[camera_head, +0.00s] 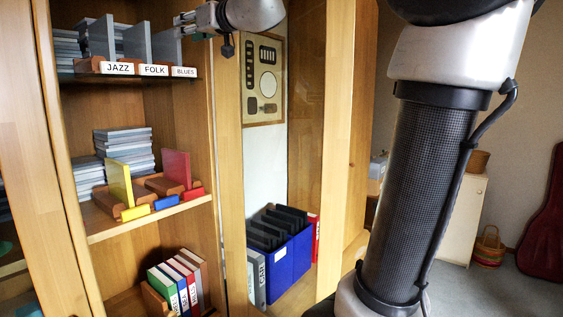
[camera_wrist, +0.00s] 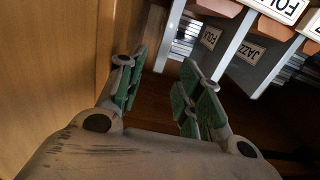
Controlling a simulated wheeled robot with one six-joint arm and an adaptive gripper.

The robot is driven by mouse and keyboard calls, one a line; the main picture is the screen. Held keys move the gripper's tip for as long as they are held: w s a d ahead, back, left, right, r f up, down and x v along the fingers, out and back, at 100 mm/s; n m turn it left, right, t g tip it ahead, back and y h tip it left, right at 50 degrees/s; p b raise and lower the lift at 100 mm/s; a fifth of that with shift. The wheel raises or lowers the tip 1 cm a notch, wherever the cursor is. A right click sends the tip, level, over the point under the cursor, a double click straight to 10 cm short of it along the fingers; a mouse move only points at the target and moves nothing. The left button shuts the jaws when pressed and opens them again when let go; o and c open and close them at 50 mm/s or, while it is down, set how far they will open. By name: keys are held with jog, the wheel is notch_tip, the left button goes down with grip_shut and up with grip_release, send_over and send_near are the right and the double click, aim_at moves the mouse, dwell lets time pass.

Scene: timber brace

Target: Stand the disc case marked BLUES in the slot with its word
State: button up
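The top shelf holds a rack with the front labels JAZZ (camera_head: 118,68), FOLK (camera_head: 154,70) and BLUES (camera_head: 184,72). Thin grey upright plates stand behind them. In the wrist view the rack is upside down, and upright faces there carry a small FOLK mark (camera_wrist: 210,37) and a small JAZZ mark (camera_wrist: 253,52). I cannot read BLUES on any case. My gripper (camera_wrist: 157,68) is open with green pads and nothing between them. It is beside the rack, at its BLUES end in the head view, apart from the plates. My wrist hides part of that end.
A wooden cabinet upright (camera_head: 230,170) stands right of the shelves. The middle shelf holds stacked grey cases (camera_head: 125,145) and yellow and red upright pieces. Books (camera_head: 175,285) stand below. A blue file box (camera_head: 285,255) sits low at right. A wooden panel borders my gripper's left in the wrist view.

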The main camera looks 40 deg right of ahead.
jog(key=s+d+f+m+g+h, duration=0.1)
jog(key=s+d+f+g+h, duration=0.1)
jog(key=s+f, duration=0.9)
jog(key=s+d+f+m+g+h, duration=0.1)
jog(key=s+d+f+g, duration=0.4)
jog(key=s+f, duration=0.5)
jog(key=s+d+f+m+g+h, duration=0.1)
jog(key=s+d+f+g, duration=0.3)
jog(key=s+f, duration=0.7)
notch_tip(320, 180, down, 10)
jog(key=shift+s+r+m+g+h, duration=0.15)
jog(key=shift+s+m+g+h, duration=0.15)
jog(key=shift+g+h, duration=0.6)
jog(key=shift+d, duration=0.15)
